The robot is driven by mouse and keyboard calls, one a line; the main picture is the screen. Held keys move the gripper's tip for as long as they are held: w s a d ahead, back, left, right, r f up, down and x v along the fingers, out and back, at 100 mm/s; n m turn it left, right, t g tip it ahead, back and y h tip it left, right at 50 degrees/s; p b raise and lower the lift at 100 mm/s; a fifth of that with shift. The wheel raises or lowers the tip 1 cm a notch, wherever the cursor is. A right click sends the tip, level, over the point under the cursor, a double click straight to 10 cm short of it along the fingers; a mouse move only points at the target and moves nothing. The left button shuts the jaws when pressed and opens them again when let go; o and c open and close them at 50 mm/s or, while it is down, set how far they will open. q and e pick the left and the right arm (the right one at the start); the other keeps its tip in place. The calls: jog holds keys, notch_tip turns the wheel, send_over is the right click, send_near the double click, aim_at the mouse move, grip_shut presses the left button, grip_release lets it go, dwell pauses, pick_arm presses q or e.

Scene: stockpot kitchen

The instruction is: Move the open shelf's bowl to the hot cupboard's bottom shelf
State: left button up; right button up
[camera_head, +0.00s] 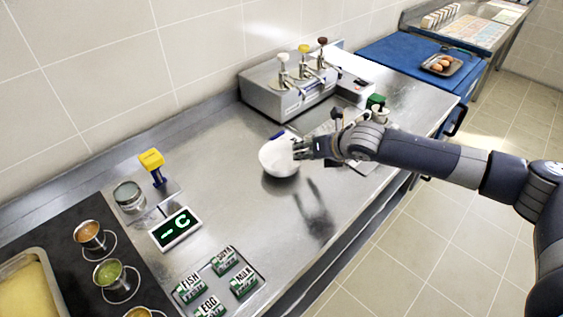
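A white bowl (277,161) is at the middle of the steel counter, its opening facing up and slightly tilted. My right gripper (299,149) reaches in from the right with its fingers at the bowl's right rim and looks shut on it. The fingertips are partly hidden at the rim. A shadow of the hand lies on the counter to the lower right; I cannot tell whether the bowl touches the counter. My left gripper is not in view. I cannot make out the hot cupboard or its bottom shelf here.
A steel dispenser unit with pumps (290,85) stands behind the bowl. A tray of eggs (441,65) sits on the blue surface (400,50). The floor at right is clear.

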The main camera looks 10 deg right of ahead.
aim_at(282, 161)
jog(key=shift+p+x, duration=0.45)
jog(key=shift+x, duration=2.2)
jog(key=shift+d, duration=0.1)
jog(key=shift+c, duration=0.6)
grip_shut()
